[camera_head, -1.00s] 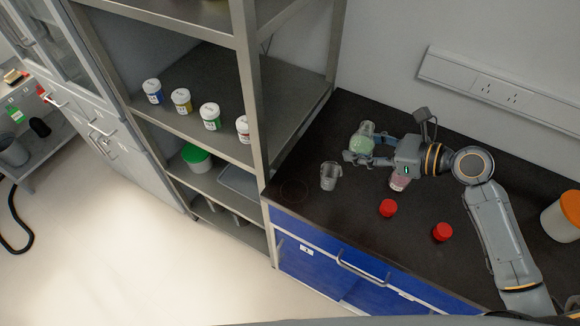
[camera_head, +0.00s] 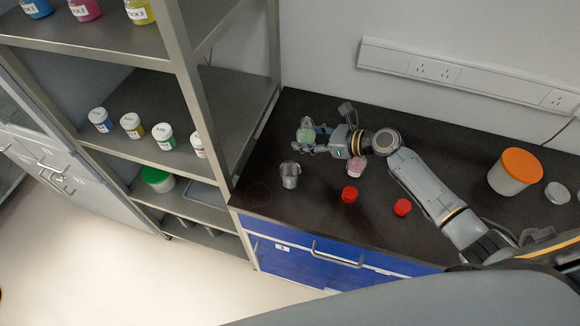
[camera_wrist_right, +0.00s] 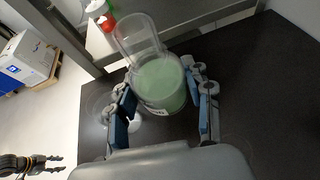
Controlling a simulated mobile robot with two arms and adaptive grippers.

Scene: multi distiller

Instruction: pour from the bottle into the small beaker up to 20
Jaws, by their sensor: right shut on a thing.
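My right gripper (camera_head: 314,139) is shut on the bottle (camera_head: 306,135), which holds green liquid. In the wrist view the bottle (camera_wrist_right: 161,86) sits between the blue-padded fingers (camera_wrist_right: 160,104). A clear vessel part shows beyond the green; I cannot tell whether it is the bottle's upper part or another vessel. The small clear beaker (camera_head: 290,175) stands upright on the dark counter, nearer the front edge than the bottle and apart from it. Its marks and level are too small to read. My left gripper (camera_wrist_right: 56,163) shows at the wrist view's lower left, fingers apart and empty.
A jar with pink contents (camera_head: 356,166) stands beneath my right arm. Two red caps (camera_head: 349,194) (camera_head: 402,207) lie on the counter (camera_head: 300,218). A white tub with an orange lid (camera_head: 515,172) stands at right.

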